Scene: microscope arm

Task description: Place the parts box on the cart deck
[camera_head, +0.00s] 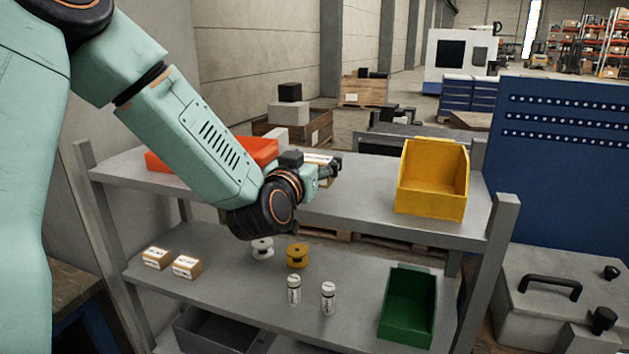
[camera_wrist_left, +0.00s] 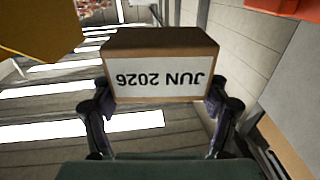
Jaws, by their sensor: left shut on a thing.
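My left gripper (camera_head: 333,170) is over the grey upper shelf (camera_head: 345,205), around its middle. It is shut on a small brown box (camera_head: 318,158) with a white label, mostly hidden behind the gripper in the head view. In the left wrist view the box (camera_wrist_left: 160,52) sits between the two fingers (camera_wrist_left: 160,108), and its label reads JUN 2026 upside down. I cannot tell whether the box touches the shelf. No cart deck can be clearly made out. My right gripper is not in view.
An orange bin (camera_head: 262,150) and a yellow bin (camera_head: 432,182) stand on the upper shelf, with bare surface between them. The lower shelf holds two small cartons (camera_head: 186,267), two spools (camera_head: 297,256), two bottles (camera_head: 328,298) and a green bin (camera_head: 408,306).

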